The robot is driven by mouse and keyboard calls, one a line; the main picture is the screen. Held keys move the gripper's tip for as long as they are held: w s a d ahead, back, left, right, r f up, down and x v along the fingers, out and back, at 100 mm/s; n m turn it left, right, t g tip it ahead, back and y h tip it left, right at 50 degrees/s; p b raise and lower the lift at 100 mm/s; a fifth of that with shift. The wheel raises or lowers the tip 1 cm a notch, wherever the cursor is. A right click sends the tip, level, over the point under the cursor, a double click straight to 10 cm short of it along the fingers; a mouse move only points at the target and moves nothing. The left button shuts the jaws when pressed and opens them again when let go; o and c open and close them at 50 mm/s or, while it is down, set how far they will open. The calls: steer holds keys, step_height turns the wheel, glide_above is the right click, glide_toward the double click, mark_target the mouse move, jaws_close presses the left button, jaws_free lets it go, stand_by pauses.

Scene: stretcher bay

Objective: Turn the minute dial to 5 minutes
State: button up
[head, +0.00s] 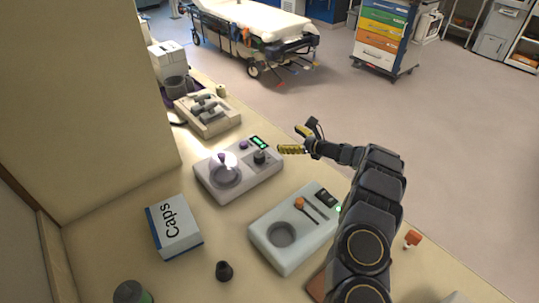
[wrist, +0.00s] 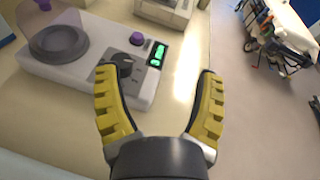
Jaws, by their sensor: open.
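The minute dial (head: 261,157) looks like the black knob on the white device (head: 247,184), close to its green-lit display (head: 259,142). In the wrist view the dial (wrist: 122,60) sits at the tip of my left finger, partly hidden behind it. The display (wrist: 157,54) lies just right of the dial. The dial's setting is too small to read. My gripper (head: 291,140) is open and empty, to the right of the device. In the wrist view my gripper (wrist: 157,72) has its yellow fingers spread wide, with the dial not between them. I cannot tell whether the left finger touches it.
The device also carries a purple button (head: 243,145) and a round well with a clear purple-tinted cover (head: 224,168). A second pale device (head: 268,255) with an orange-tipped lever stands nearer. Open floor lies beyond the counter's right edge.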

steer(key=a+r+m+t+h, duration=0.1)
steer(key=m+t, duration=0.1)
steer(key=m+t+h, duration=0.1)
steer(key=m+h, duration=0.4)
steer(key=m, duration=0.1)
glide_toward(262, 156)
steer(key=x, duration=0.3)
steer(key=shift+a+f, duration=0.2)
steer(key=shift+a, duration=0.3)
steer(key=shift+w+a+f, duration=0.1)
steer(key=shift+w+f, duration=0.15)
steer(key=shift+w, duration=0.1)
steer(key=shift+d+x, duration=0.2)
steer(key=shift+x, duration=3.3)
steer(key=shift+r, duration=0.2)
steer(key=shift+a, duration=0.1)
steer(key=c, duration=1.1)
